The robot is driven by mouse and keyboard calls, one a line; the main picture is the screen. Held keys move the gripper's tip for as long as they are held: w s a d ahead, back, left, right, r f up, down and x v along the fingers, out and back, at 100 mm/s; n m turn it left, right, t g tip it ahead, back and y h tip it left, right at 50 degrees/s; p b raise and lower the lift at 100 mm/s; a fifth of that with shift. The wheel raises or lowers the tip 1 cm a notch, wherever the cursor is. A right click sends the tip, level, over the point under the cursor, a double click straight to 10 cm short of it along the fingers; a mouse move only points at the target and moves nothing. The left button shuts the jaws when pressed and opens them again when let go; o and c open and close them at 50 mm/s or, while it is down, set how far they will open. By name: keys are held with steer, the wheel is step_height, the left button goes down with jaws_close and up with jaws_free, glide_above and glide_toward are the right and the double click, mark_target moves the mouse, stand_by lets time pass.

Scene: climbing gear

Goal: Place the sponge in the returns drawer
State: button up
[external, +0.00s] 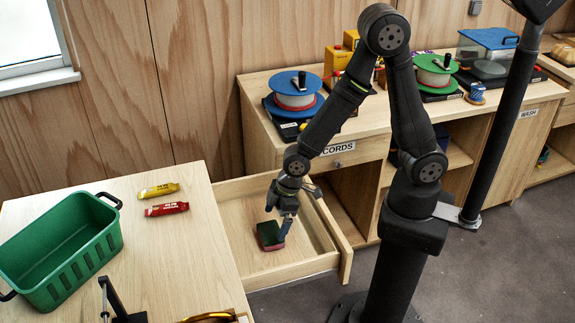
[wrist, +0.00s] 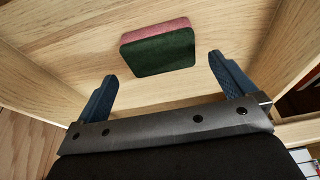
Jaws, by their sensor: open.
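The sponge (external: 269,236), dark green with a pink layer, lies on the floor of the pulled-out wooden drawer (external: 232,209). The drawer's front faces away, and I see no label on it. My gripper (external: 278,220) is inside the drawer, just above the sponge. In the wrist view, my gripper (wrist: 163,68) is open, with one blue finger on either side and a gap between them. The sponge (wrist: 158,48) shows beyond the fingertips, between their lines, and nothing is held. I cannot tell whether a finger touches it.
The left table holds a green basket (external: 62,248), a yellow packet (external: 158,191) and a red packet (external: 167,209). The cabinet behind bears a label ending in "CORDS" (external: 338,148), with a blue spool (external: 294,82) and a green spool (external: 435,64) on top. The drawer floor around the sponge is clear.

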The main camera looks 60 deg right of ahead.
mark_target(272, 232)
steer(key=v, duration=0.7)
steer(key=shift+f, duration=0.15)
stand_by(0.4)
steer(key=x, duration=1.2)
steer(key=shift+f, duration=0.1)
stand_by(0.4)
